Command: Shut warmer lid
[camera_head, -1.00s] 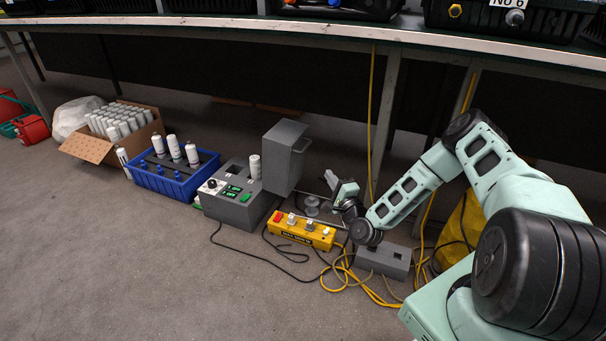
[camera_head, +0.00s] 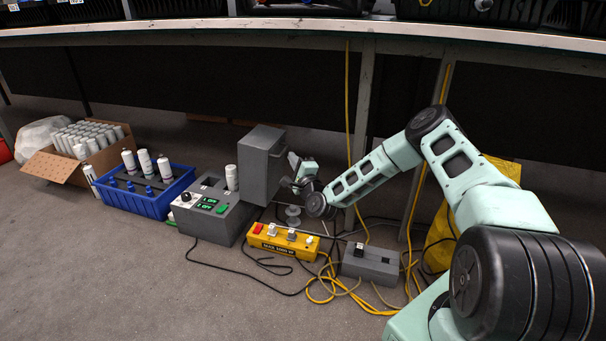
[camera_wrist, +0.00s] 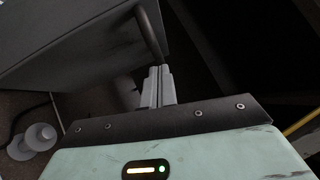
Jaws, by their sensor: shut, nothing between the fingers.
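The warmer (camera_head: 214,222) is a grey box with green displays and a knob, standing on the floor. Its grey lid (camera_head: 256,170) stands raised at the box's right side, so the warmer is open. A bar handle (camera_head: 281,151) sticks out from the lid's right face. A white can (camera_head: 231,178) stands upright at the warmer's top. My gripper (camera_head: 293,160) is shut and empty, just right of the lid by the handle. In the wrist view, the closed fingers (camera_wrist: 158,86) are at the lower end of the dark handle (camera_wrist: 150,32), beside the lid (camera_wrist: 70,42); contact is unclear.
A blue crate (camera_head: 150,205) with cans and blue bottles stands left of the warmer. A yellow switch box (camera_head: 283,243), a grey box (camera_head: 371,263) and loose cables lie in front and to the right. A bench (camera_head: 300,32) overhangs behind.

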